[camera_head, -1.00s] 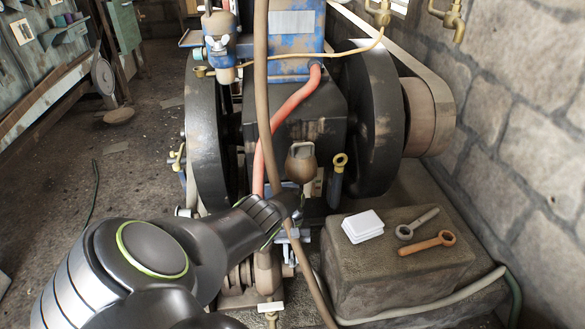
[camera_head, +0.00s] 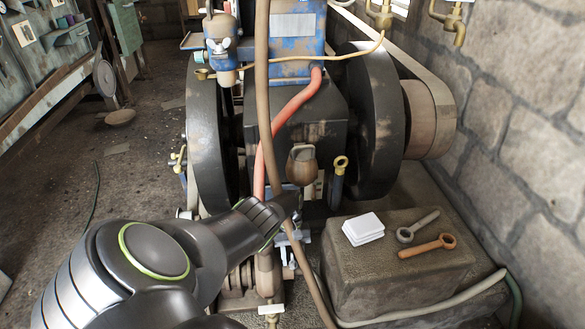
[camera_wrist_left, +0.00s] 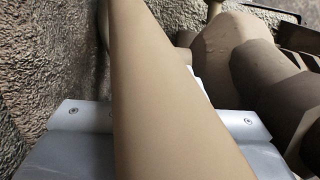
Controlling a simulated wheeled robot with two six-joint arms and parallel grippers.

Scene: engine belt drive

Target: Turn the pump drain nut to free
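The pump (camera_head: 262,272) stands low in front of the engine, a rusty brown body partly behind my left arm. A small brass fitting (camera_head: 272,321) with a white tag hangs below it at the bottom edge; I cannot tell for sure that it is the drain nut. My left gripper (camera_head: 288,266) points down just right of the pump, partly hidden by my wrist and a brown hose (camera_head: 262,100). In the left wrist view the hose (camera_wrist_left: 165,100) crosses in front of the silver gripper body (camera_wrist_left: 80,117) and hides the fingers. My right gripper is out of view.
A stone block (camera_head: 385,285) to the right bears a white stack (camera_head: 363,228), a grey wrench (camera_head: 418,226) and an orange-brown wrench (camera_head: 428,246). A pale hose (camera_head: 420,308) runs around its front. A black flywheel (camera_head: 372,120) and stone wall (camera_head: 525,140) bound the right.

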